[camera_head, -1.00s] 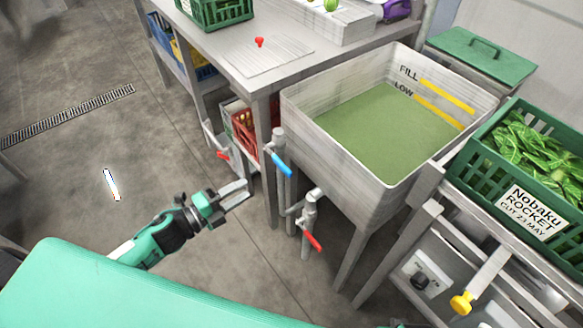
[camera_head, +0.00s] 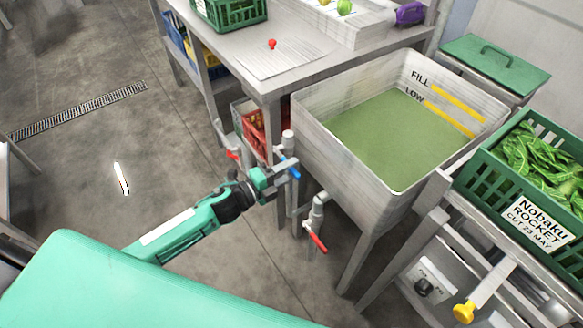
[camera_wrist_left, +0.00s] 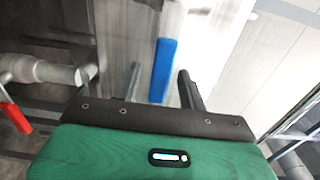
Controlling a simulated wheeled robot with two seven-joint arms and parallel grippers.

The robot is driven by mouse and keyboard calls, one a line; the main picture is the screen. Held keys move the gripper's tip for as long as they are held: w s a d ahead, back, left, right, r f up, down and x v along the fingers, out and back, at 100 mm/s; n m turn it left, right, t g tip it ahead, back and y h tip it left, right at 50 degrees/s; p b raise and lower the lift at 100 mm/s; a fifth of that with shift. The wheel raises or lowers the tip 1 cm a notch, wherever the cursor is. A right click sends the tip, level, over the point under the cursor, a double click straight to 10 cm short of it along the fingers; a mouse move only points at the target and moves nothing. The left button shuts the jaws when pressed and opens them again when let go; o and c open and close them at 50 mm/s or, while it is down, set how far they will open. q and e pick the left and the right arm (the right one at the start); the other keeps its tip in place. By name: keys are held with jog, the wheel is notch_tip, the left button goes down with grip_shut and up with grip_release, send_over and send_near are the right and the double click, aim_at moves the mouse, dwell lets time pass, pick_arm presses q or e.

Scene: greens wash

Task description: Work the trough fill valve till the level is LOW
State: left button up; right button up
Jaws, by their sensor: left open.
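The trough (camera_head: 340,165) is a pale grey tank holding green water (camera_head: 390,135). The water surface lies close to the yellow LOW line (camera_head: 450,118), seemingly just under it; the FILL line (camera_head: 445,93) is higher. A blue lever handle (camera_head: 294,173) sits on an upright pipe at the trough's left side. My left gripper (camera_head: 289,168) is open at this handle. In the left wrist view the blue handle (camera_wrist_left: 161,70) stands between the two spread fingers; I cannot tell whether they touch it. My right gripper is not in view.
A red-handled valve (camera_head: 317,242) hangs on a pipe below the trough, right of my gripper. Another red handle (camera_head: 232,155) is farther left. A steel table (camera_head: 290,75) stands behind, and a green crate of leaves (camera_head: 475,170) at right. The floor left is clear.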

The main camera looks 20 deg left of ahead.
pick_arm(q)
jog(key=shift+w+d, duration=0.4)
jog(key=shift+w, duration=0.05)
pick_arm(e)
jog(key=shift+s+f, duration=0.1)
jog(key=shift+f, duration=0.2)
pick_arm(q)
grip_shut()
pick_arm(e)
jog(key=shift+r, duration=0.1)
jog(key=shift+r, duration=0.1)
